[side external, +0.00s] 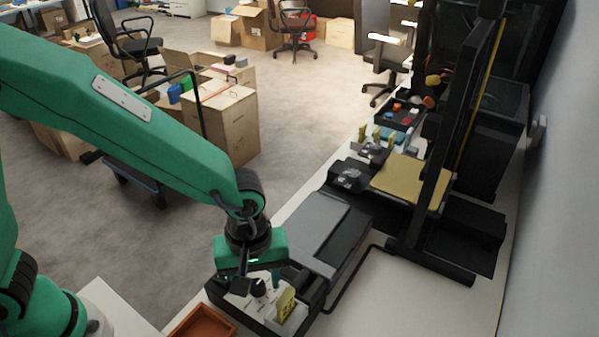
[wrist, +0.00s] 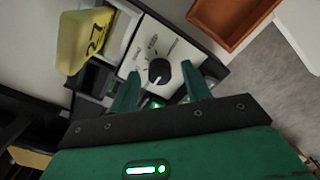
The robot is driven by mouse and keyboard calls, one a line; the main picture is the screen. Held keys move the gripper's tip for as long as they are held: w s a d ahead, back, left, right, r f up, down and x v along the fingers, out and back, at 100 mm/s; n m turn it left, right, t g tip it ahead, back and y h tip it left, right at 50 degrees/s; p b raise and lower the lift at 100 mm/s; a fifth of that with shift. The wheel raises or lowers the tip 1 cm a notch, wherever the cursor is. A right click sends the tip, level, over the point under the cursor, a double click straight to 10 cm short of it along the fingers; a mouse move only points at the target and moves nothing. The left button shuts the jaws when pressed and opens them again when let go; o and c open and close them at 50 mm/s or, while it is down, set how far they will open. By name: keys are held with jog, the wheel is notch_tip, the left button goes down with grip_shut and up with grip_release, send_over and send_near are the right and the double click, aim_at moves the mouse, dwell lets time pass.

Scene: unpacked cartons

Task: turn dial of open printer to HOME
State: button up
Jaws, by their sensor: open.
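The open printer (side external: 318,232) is a dark box with a grey lid on the white table. Its dial (wrist: 159,71) is a black knob with a pale pointer line on a white panel (wrist: 148,48) with small markings. The markings are too small to read, so I cannot tell the setting. My gripper (wrist: 160,90) is open, with its two green fingers on either side of the dial in the wrist view. I cannot tell whether they touch it. In the side view my gripper (side external: 257,284) points down over the printer's near end, and the dial shows there as a small dark knob.
A yellow tag (wrist: 84,40) stands close beside the panel. An orange-brown tray (side external: 202,324) lies just in front of the printer. A 3D-printer-like black frame (side external: 432,190) with a tan plate (side external: 402,180) stands behind on the right. Cartons (side external: 228,125) stand on the floor.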

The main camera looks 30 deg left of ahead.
jog(key=c, duration=1)
jog(key=shift+m, duration=0.3)
jog(key=m, duration=0.3)
jog(key=shift+m, duration=0.4)
jog(key=m, duration=0.4)
jog(key=shift+m, duration=0.3)
jog(key=m, duration=0.4)
jog(key=shift+m, duration=2.5)
